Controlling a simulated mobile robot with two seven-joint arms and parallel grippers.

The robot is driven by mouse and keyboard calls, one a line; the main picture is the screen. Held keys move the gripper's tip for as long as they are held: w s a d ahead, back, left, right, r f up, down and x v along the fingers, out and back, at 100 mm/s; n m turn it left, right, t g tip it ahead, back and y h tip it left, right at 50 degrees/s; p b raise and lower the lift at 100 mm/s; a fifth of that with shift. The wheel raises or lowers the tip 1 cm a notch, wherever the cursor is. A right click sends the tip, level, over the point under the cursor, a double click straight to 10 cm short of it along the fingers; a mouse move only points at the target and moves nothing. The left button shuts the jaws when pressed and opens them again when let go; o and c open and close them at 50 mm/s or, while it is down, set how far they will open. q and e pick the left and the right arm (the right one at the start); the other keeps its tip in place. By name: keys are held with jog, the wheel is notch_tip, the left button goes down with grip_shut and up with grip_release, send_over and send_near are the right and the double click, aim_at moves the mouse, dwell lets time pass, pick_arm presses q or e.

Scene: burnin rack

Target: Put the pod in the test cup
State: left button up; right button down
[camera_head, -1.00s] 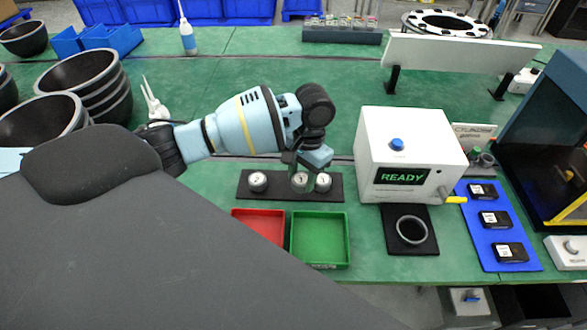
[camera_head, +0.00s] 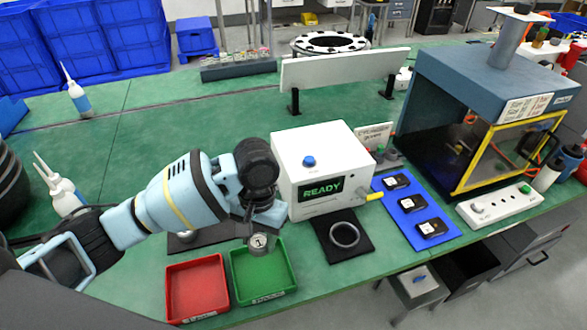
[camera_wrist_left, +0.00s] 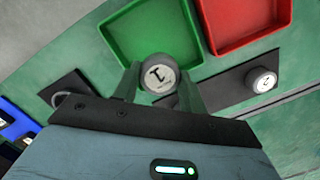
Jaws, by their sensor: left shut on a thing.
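My left gripper (camera_head: 261,226) is shut on a round silvery pod (camera_head: 259,246) with a white, marked top. In the head view the pod appears over the back part of the green tray. In the left wrist view the pod (camera_wrist_left: 158,72) sits between the two fingers of the gripper (camera_wrist_left: 158,92). The test cup, a pale ring (camera_head: 345,235), is on a black mat in front of the white READY box, to the right of the pod. It is partly hidden at the left in the wrist view. My right gripper is not in view.
Another pod (camera_head: 186,236) stands on a dark strip, partly hidden by my arm. A red tray (camera_head: 197,288) lies beside the green tray (camera_head: 285,282). The READY tester (camera_head: 315,165) stands behind the cup. A blue mat (camera_head: 411,208) holds black modules.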

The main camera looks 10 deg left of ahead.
pick_arm(q)
jog(key=s+a+r+n, duration=0.1)
jog(key=s+a+r, duration=0.2)
jog(key=r, duration=0.4)
jog(key=shift+a+n, duration=0.3)
jog(key=shift+a, duration=0.6)
jog(key=shift+d, duration=0.15)
